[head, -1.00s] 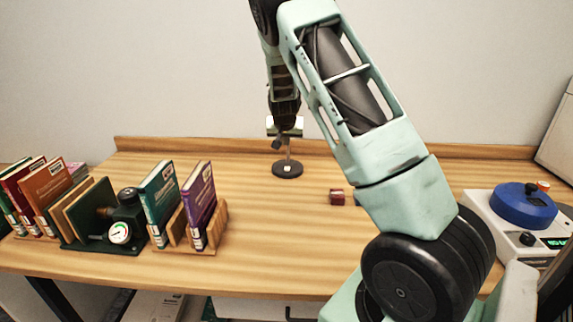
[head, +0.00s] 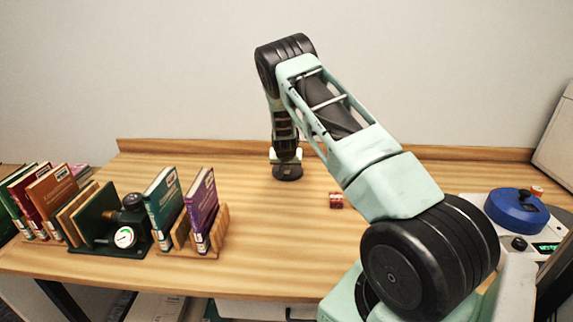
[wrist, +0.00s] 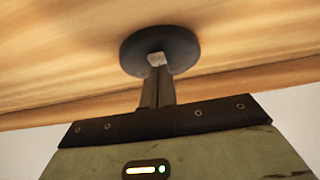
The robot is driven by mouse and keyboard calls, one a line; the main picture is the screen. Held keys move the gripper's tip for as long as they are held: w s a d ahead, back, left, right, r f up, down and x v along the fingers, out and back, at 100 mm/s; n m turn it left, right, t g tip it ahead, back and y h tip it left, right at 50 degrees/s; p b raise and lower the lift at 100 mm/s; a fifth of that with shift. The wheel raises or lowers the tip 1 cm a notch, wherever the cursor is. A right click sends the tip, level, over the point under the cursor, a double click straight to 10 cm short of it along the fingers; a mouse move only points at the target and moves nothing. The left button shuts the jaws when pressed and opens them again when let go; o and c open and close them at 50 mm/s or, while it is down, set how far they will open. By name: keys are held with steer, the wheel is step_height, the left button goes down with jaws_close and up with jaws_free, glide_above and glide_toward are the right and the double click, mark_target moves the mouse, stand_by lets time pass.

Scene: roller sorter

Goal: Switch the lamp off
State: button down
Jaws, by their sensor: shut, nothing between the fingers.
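The lamp's round dark base (head: 287,176) stands near the back of the wooden desk. In the wrist view, the base (wrist: 185,48) has a small pale square button (wrist: 155,59) on top. My gripper (wrist: 157,72) is shut and empty. Its fingertips are right at the button; I cannot tell whether they touch it. In the head view, my gripper (head: 286,158) is over the base and hides the button, the stem and most of the lamp head. I cannot see whether the lamp is lit.
Books (head: 200,212) in wooden holders and a dark device with a gauge (head: 124,237) stand at the left. A machine with a blue lid (head: 515,210) is at the right. The desk in front of the lamp is clear.

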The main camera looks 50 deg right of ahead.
steer(key=shift+f, duration=0.2)
steer(key=shift+f+b, duration=0.2)
steer(key=shift+b, duration=0.1)
steer(key=shift+s+a+f+t+h+b, duration=0.1)
steer(key=shift+a+f+t+h+b, duration=0.2)
steer(key=shift+b, duration=0.55)
steer(key=shift+d+r, duration=0.15)
steer(key=shift+d, duration=0.1)
steer(key=shift+w+d+r, duration=0.35)
steer(key=shift+w+d, duration=0.1)
